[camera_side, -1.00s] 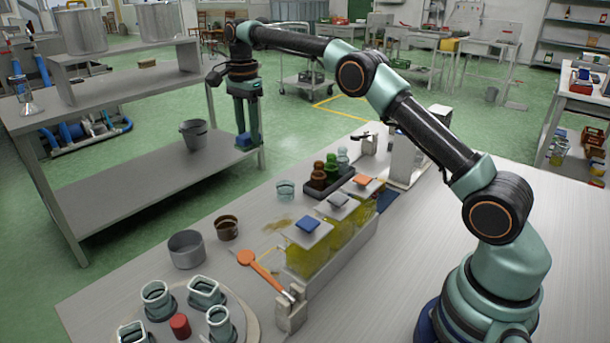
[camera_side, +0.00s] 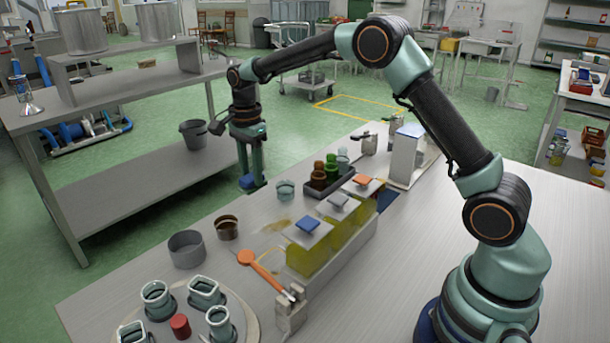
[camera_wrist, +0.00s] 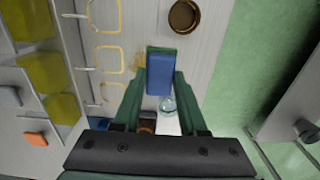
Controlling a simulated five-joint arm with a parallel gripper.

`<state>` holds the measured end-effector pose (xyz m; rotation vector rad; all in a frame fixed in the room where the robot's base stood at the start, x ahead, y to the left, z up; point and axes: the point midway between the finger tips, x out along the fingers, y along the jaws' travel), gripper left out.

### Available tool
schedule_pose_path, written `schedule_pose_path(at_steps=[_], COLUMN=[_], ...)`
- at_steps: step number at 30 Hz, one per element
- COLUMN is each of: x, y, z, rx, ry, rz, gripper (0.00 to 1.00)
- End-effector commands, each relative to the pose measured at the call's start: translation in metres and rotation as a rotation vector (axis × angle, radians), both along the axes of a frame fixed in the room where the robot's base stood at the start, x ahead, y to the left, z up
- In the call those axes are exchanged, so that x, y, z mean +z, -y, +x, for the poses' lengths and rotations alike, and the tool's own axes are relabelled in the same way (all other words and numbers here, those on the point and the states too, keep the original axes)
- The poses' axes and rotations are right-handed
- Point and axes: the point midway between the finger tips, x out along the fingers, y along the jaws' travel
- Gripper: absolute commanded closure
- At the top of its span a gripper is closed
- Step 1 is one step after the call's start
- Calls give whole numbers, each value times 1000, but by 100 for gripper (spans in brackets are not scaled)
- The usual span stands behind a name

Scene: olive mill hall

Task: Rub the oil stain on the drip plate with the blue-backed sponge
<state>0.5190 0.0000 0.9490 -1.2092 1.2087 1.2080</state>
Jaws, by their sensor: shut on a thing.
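My gripper (camera_side: 251,178) is shut on the blue-backed sponge (camera_wrist: 160,76), which sits between the fingers in the wrist view. In the side view the sponge (camera_side: 247,182) shows as a small blue patch at the fingertips, above the bench's far edge. The oil stain (camera_side: 277,225) is a brown-yellow smear on the grey metal, in front of and to the right of my gripper. In the wrist view the stain (camera_wrist: 139,60) lies just left of the sponge, which may cover part of it. I cannot make out the drip plate's edges from the bench top.
A glass jar (camera_side: 285,190) stands close right of my gripper. A brown cup (camera_side: 227,227) and a grey pot (camera_side: 186,249) stand left of the stain. Lidded oil tanks (camera_side: 309,256), a bottle tray (camera_side: 316,189) and an orange-handled tool (camera_side: 262,269) flank it.

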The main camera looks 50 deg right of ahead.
Motion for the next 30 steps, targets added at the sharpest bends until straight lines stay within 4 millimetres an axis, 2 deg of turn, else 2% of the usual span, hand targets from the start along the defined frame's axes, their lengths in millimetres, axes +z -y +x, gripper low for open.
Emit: schedule_pose_path(at_steps=[6, 12, 20, 30], x=[-25, -36, -47, -77], y=[-12, -16, -17, -17], z=[-32, -47, -50, -50], rx=[2, 0, 0, 0], ry=[-1, 0, -2, -4], rz=[0, 0, 0, 0], gripper=[100, 100, 100, 100])
